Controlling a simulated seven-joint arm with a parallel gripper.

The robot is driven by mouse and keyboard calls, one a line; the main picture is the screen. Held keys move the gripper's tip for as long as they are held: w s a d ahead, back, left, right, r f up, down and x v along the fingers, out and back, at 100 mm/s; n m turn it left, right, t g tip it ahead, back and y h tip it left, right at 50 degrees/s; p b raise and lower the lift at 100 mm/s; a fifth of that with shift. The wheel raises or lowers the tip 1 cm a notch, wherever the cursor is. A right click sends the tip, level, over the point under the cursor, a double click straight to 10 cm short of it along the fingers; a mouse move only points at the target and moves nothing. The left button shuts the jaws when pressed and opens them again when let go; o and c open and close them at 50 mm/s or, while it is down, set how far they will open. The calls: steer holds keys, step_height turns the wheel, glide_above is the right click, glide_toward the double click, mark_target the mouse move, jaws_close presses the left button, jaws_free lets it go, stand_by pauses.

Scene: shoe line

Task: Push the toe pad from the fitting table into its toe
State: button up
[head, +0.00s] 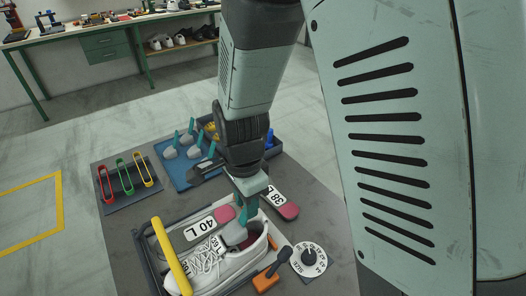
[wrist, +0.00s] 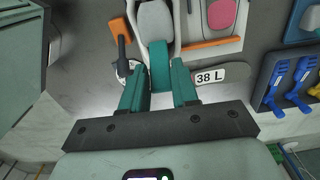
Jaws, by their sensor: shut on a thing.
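The white laced shoe (head: 230,265) lies in a dark frame at the front of the grey table, with a yellow bar (head: 172,258) across its toe end. My gripper (head: 248,203) is shut on the teal tab of a grey toe pad (head: 235,235). The pad is at the shoe's opening, over the dark red inside. How deep it sits cannot be told.
Insoles marked 40 L (head: 205,224) and 38 L (head: 277,200) lie near the shoe. A dial (head: 309,260) and an orange block with a black-handled tool (head: 265,281) are right of it. Behind are a blue tray (head: 178,178) of grey pads and a rack of coloured loops (head: 128,188).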

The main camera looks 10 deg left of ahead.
mark_target(233, 229)
step_height(233, 229, down, 6)
steer(key=shift+s+a+r, duration=0.1)
steer(key=shift+s, duration=0.05)
steer(key=shift+s+a+f, duration=0.8)
steer(key=shift+a+f, duration=0.05)
steer(key=shift+f, duration=0.05)
steer(key=shift+s+a+f, duration=0.2)
steer(key=shift+s+a, duration=1)
steer(key=shift+a, duration=0.1)
steer(key=o, duration=0.9)
steer(key=shift+w+d, duration=0.1)
steer(key=shift+w+d+r, duration=0.45)
steer(key=shift+w+d, duration=0.25)
